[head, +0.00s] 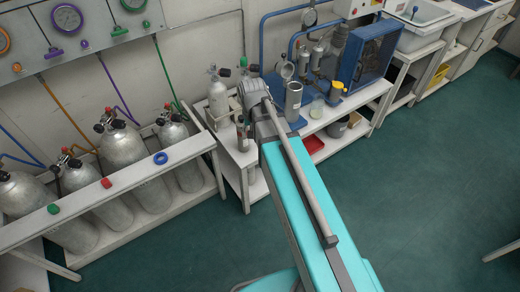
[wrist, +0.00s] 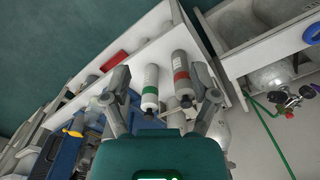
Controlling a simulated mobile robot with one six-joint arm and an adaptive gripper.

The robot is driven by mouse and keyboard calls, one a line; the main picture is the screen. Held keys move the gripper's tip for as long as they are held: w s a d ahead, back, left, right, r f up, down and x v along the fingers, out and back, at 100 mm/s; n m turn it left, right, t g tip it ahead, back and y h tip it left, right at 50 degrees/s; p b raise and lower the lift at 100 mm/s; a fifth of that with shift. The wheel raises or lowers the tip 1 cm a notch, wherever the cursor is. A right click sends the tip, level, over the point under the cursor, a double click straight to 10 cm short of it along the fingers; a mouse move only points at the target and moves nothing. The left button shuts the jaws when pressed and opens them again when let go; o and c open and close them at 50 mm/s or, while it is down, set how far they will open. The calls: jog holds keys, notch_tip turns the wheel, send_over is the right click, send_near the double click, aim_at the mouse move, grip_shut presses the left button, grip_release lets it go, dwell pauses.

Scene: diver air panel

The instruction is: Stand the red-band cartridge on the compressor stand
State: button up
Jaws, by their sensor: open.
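The red-band cartridge (wrist: 181,78) is a grey cylinder with a red band. It shows in the wrist view beside a similar green-band cartridge (wrist: 150,88), on a white surface. My gripper (wrist: 165,95) is open, with its fingers spread to either side of the two cartridges; I see no grip on either. In the head view my arm hides the gripper. The blue compressor (head: 372,58) stands on a white bench (head: 372,96) right of my arm. An upright grey cylinder (head: 293,100) is at the bench's left; I cannot tell which part is the compressor stand.
A small white table (head: 239,158) bears a tall cylinder (head: 218,98) left of my arm. A rack (head: 135,178) of several large cylinders is further left.

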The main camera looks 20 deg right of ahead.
jog(key=s+n, duration=0.3)
jog(key=s, duration=0.5)
jog(key=shift+d, duration=0.15)
